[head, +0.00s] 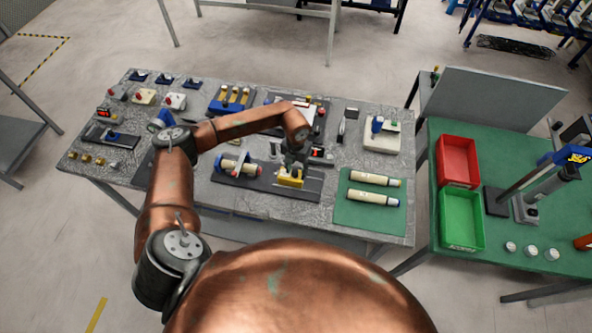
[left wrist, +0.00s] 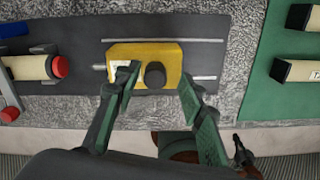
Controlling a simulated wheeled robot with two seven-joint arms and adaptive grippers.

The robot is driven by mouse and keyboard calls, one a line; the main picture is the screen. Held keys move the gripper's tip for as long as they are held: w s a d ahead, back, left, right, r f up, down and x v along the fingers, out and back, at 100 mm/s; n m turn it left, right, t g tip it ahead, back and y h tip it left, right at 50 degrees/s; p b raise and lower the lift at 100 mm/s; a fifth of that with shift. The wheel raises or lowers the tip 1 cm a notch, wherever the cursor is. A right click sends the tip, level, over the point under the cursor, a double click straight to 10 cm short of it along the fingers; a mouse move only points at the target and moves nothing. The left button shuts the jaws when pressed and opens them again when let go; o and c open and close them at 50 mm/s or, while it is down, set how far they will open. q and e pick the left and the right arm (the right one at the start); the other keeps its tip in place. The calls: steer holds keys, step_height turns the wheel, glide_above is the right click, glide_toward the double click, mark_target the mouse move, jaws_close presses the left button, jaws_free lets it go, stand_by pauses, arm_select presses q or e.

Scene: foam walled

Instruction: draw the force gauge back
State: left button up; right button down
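The force gauge is a yellow block (head: 287,183) on a dark slide plate (head: 257,186) on the grey bench. In the left wrist view the yellow gauge (left wrist: 176,62) has a pale label, a black knob (left wrist: 155,74) and a thin rod pointing left. My left gripper (head: 294,166) is above the gauge. In the left wrist view its green-padded fingers (left wrist: 160,77) are open, one on each side of the black knob with gaps. I cannot tell how far above the knob they are. My right gripper is in neither view.
A cream cylinder (head: 237,167) with a red end lies in a blue clamp left of the gauge. Two more cylinders (head: 374,188) lie on a green mat (head: 343,213) at right. Red (head: 458,161) and green (head: 462,220) bins stand on the right-hand table. Several fixtures fill the bench's back.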

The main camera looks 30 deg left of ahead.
arm_select(q)
steer(key=shift+a+r, duration=0.1)
step_height(320, 180, up, 12)
stand_by(0.5)
stand_by(0.4)
